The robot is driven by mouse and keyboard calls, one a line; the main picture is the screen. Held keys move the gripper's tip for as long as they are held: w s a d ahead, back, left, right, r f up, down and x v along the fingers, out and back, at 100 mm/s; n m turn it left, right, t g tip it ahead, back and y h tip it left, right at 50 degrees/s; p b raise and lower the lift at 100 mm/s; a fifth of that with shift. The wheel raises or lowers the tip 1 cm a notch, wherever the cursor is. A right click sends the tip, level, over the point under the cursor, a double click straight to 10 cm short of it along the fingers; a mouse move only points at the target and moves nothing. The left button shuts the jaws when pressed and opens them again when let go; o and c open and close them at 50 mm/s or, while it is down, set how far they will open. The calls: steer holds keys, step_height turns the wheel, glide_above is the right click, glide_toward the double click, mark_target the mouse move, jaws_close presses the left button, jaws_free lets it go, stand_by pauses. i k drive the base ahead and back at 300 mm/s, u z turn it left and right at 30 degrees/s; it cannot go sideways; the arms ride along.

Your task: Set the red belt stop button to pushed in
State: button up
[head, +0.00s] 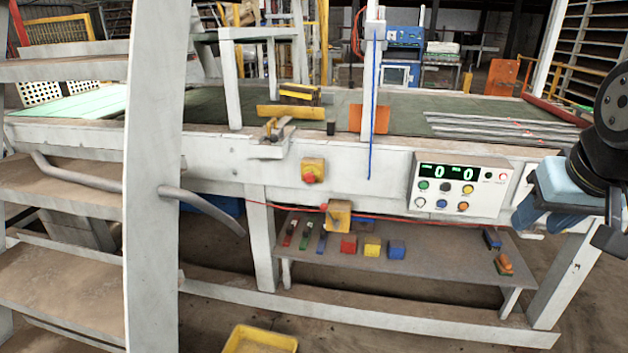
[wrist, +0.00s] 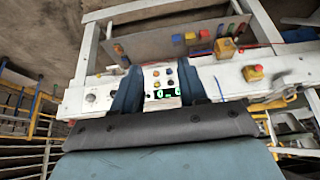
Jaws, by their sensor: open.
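A red mushroom button (head: 309,177) on a yellow box (head: 317,164) is fixed to the front of the white conveyor beam in the head view. It also shows at the right in the wrist view (wrist: 253,73). I cannot tell how far either button is pressed. My gripper (head: 566,222) is open and empty at the right edge of the head view, well right of the buttons. In the wrist view, my gripper's fingers (wrist: 160,80) frame the control panel, apart from the buttons.
The white control panel (head: 461,187) with a green display and several coloured buttons stands on the beam's right. A lower shelf (head: 430,260) holds several coloured blocks. A white stepped frame (head: 152,150) blocks the left. A yellow bin (head: 260,340) is on the floor.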

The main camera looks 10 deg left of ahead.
mark_target(309, 178)
steer(key=u, duration=1.6)
steer(key=k, duration=0.8)
steer(key=z, duration=0.95)
steer(key=i, duration=1)
